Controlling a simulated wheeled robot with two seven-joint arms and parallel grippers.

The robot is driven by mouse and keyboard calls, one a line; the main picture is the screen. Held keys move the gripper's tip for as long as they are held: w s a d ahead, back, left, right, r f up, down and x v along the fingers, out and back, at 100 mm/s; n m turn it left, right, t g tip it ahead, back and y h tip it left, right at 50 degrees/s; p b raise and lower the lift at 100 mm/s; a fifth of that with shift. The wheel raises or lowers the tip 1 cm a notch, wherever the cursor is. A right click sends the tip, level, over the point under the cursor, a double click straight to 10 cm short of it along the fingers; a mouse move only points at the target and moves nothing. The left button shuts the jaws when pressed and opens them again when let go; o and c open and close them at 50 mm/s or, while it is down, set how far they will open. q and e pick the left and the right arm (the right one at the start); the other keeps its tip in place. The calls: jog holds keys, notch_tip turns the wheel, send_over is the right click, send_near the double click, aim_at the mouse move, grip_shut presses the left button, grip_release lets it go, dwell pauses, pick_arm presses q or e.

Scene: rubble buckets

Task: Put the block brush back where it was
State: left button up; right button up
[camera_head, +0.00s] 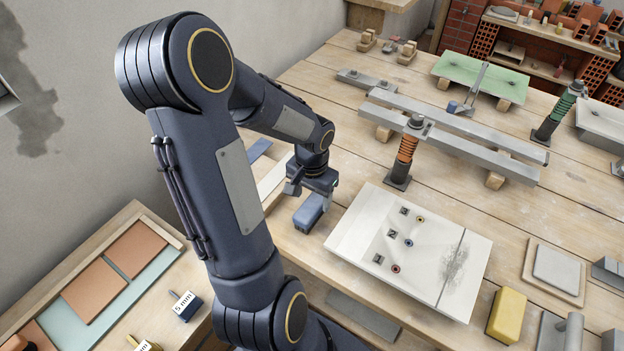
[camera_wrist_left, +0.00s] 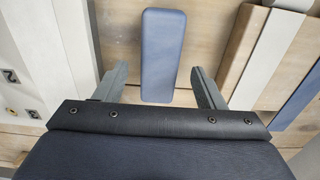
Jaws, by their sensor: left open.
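A blue oblong block, taken to be the block brush (camera_head: 309,212), lies on the wooden bench just left of the white marked board. Its bristles do not show. My left gripper (camera_head: 310,194) is above it, pointing down, with its fingers apart. In the left wrist view the block brush (camera_wrist_left: 162,50) lies beyond the open fingers, lined up with the gap between them, with clear space on both sides. The fingers do not touch it there. My right gripper is not in view.
The white board (camera_head: 385,230) with small coloured rings lies close right of the brush. A yellow block (camera_head: 506,316) sits near the front. Grey beams (camera_head: 460,140) and upright spring posts (camera_head: 404,155) stand behind. Long flat strips (camera_head: 272,180) lie left, partly behind my arm.

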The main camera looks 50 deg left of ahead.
aim_at(312, 205)
pick_arm(q)
notch_tip(312, 205, up, 7)
jog(key=s+d+r+t+h, duration=0.2)
jog(key=s+d+r, duration=0.2)
jog(key=d, duration=0.4)
jog(key=s+d+r+m+t+h, duration=0.1)
jog(key=s+d+r+t, duration=0.2)
jog(key=d, duration=0.5)
jog(key=shift+s+d+r+h, duration=0.35)
jog(key=shift+s+r+h, duration=0.1)
jog(key=shift+s, duration=0.6)
